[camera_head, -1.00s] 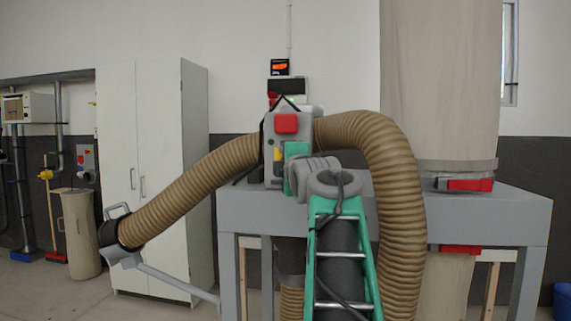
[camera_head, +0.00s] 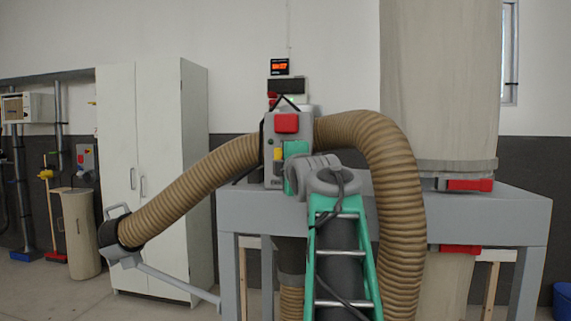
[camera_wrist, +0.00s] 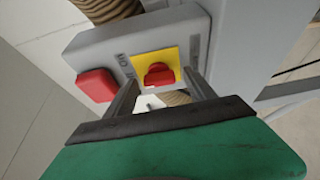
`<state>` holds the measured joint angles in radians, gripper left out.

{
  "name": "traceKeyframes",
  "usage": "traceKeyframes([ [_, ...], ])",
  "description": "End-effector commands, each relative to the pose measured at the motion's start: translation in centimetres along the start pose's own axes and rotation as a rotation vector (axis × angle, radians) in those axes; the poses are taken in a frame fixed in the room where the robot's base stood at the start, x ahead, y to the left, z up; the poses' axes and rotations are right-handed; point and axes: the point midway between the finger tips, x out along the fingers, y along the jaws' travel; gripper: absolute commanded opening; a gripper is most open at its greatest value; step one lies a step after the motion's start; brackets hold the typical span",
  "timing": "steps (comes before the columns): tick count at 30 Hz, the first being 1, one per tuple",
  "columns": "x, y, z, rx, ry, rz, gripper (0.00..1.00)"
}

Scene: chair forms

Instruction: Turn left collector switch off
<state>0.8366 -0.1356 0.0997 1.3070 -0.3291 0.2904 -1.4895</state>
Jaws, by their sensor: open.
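The collector switch is a red knob (camera_wrist: 159,74) on a yellow plate (camera_wrist: 147,63), set in a grey control box (camera_wrist: 185,30) with printed lettering. In the head view the yellow plate (camera_head: 279,154) shows on the front of the box (camera_head: 270,125), below a large red button (camera_head: 287,123). My gripper (camera_wrist: 160,80) is open, with its two dark fingers on either side of the red knob and their tips at the plate. Whether a finger touches the knob I cannot tell. In the head view my arm's green end partly covers the box, and the fingertips are hidden.
The grey collector frame (camera_head: 460,205) carries the box and a large cloth bag (camera_head: 440,80). A ribbed brown hose (camera_head: 195,190) arches past both sides of my arm. A white cabinet (camera_head: 150,150) stands to the left.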

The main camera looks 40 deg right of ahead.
Motion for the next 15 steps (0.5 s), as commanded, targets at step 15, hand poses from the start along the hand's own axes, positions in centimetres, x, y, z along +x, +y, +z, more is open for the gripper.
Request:
traceKeyframes([
  [15, -7.0, -0.1, 0.1, -0.001, -0.003, 0.002, 0.64],
])
